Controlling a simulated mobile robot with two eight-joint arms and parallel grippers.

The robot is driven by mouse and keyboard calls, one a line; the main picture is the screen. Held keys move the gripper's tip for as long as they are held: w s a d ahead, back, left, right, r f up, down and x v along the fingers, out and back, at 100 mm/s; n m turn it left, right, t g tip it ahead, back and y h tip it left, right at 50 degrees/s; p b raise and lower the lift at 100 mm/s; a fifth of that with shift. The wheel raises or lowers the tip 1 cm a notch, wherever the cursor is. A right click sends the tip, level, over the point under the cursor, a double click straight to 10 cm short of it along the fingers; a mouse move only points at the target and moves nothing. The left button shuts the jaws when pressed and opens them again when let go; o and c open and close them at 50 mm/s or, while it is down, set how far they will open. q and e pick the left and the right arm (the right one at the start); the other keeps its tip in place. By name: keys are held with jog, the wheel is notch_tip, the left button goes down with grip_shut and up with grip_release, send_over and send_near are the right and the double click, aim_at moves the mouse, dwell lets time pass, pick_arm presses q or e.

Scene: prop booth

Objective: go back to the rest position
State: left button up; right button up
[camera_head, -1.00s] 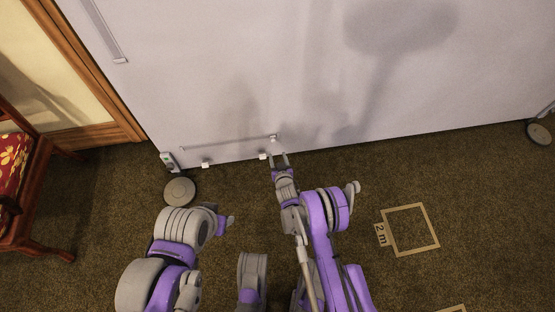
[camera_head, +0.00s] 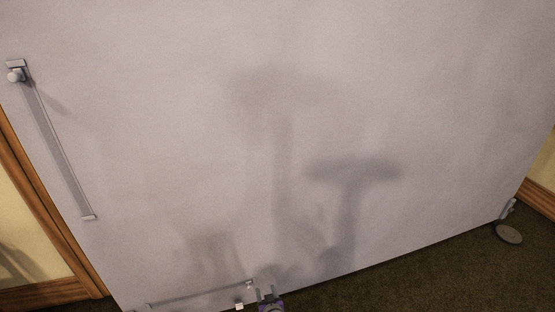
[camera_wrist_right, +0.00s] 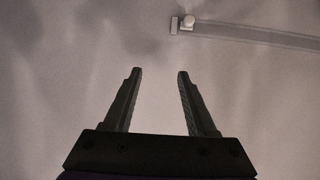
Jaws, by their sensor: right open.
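My right gripper (camera_head: 267,294) shows at the bottom edge of the head view, in front of the low part of a large pale panel (camera_head: 300,130). In the right wrist view its two dark fingers (camera_wrist_right: 158,72) are spread apart with nothing between them. The panel fills the background there. A rail with a white knob (camera_wrist_right: 188,22) lies beyond the fingertips, apart from them. My left gripper is not in view.
A long slider rail (camera_head: 58,150) with a round knob runs down the panel's left side. A low rail (camera_head: 200,293) runs near the bottom edge. A round grey foot (camera_head: 509,233) stands on the dark carpet (camera_head: 400,278) at the right. Wooden trim (camera_head: 45,215) borders the left.

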jog(key=s+d+r+m+g+h, duration=0.1)
jog(key=d+r, duration=0.3)
jog(key=r, duration=0.3)
jog(key=s+d+r+g+h, duration=0.1)
jog(key=s+d+r, duration=0.1)
jog(key=d+r, duration=0.4)
jog(key=s+d+r+g, duration=0.2)
jog(key=s+d+r, duration=0.4)
jog(key=s+r, duration=0.35)
jog(key=s+d+r+m+g+h, duration=0.1)
jog(key=s+d+r+g, duration=0.15)
jog(key=s, duration=1.05)
jog(key=s+d+r+m+g, duration=0.1)
jog(key=s+d, duration=0.3)
jog(key=s, duration=1)
pick_arm(q)
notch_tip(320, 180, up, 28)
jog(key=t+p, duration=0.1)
jog(key=p, duration=2.3)
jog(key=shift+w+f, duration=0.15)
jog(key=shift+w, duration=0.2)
pick_arm(e)
notch_tip(320, 180, up, 28)
jog(key=shift+t, duration=0.45)
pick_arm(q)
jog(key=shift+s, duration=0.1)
